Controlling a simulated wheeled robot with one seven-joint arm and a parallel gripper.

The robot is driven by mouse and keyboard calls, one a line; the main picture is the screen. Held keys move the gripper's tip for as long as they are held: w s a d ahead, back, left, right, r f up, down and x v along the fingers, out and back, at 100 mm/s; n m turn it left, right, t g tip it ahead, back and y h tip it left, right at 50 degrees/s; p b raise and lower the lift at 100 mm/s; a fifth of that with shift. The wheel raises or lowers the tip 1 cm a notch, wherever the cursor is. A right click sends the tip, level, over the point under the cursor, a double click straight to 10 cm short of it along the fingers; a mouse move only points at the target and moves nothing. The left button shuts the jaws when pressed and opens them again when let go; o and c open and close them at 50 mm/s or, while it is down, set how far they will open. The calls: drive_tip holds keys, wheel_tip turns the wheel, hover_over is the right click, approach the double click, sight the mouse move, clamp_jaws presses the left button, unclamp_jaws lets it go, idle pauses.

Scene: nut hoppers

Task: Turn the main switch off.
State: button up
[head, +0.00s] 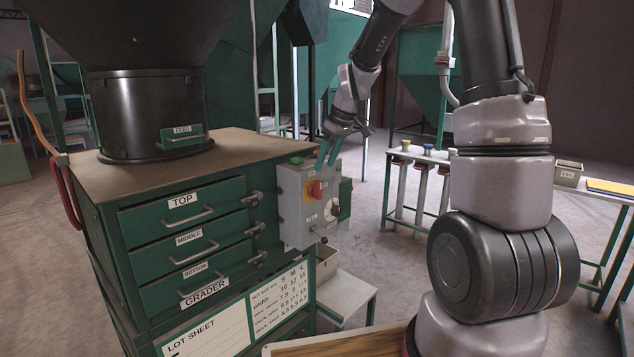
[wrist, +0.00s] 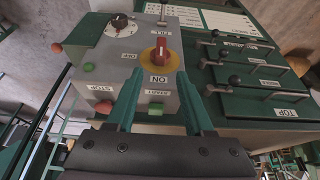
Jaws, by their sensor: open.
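The main switch is a red rotary handle on a yellow plate, on the front of a grey control box (head: 294,205). The red handle (head: 315,189) also shows in the wrist view (wrist: 161,58). There it stands upright in the picture, in line with the ON label (wrist: 158,79); the OFF label (wrist: 132,56) is to its left. My gripper (head: 326,168) has its teal fingers spread apart and empty. In the wrist view the fingertips (wrist: 160,84) reach toward the handle from below, one on each side of the ON label. I cannot see them touching the handle.
The box also carries a black dial (wrist: 120,27), a TILT lever (wrist: 162,14), a green START button (wrist: 156,107) and a red STOP button (wrist: 104,107). The green grader cabinet (head: 136,225) with drawers stands left of the box.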

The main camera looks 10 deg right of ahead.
sight(319, 181)
drive_tip(key=x, duration=0.8)
drive_tip(key=shift+s+f, duration=0.1)
clamp_jaws()
